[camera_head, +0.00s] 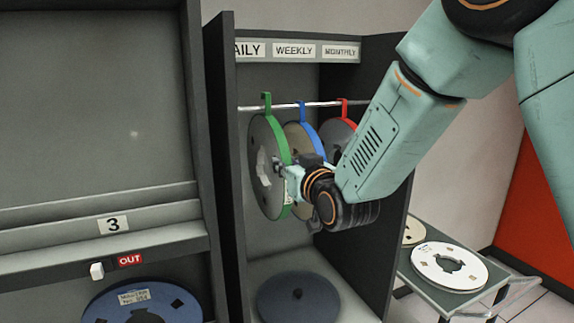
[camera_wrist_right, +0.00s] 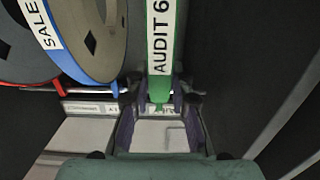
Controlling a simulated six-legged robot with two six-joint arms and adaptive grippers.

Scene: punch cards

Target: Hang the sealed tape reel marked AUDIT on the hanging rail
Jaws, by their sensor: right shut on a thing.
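The AUDIT reel (camera_head: 266,145) is a grey disc with a green band and a green hook on top. In the right wrist view its green band (camera_wrist_right: 160,40) reads "AUDIT 6". My right gripper (camera_head: 284,175) is shut on the band at the reel's right side, and its fingers flank the band in the wrist view (camera_wrist_right: 158,105). The reel is upright, and its hook is at the hanging rail (camera_head: 284,105); I cannot tell whether the rail bears its weight. My left gripper is out of view.
A blue-banded reel (camera_head: 297,136) and a red-banded reel (camera_head: 338,132) hang to the right, close by. Signs above include "WEEKLY" (camera_head: 294,50). A dark disc (camera_head: 298,299) lies at the bay's bottom. A side table (camera_head: 443,299) holds a white reel (camera_head: 449,266).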

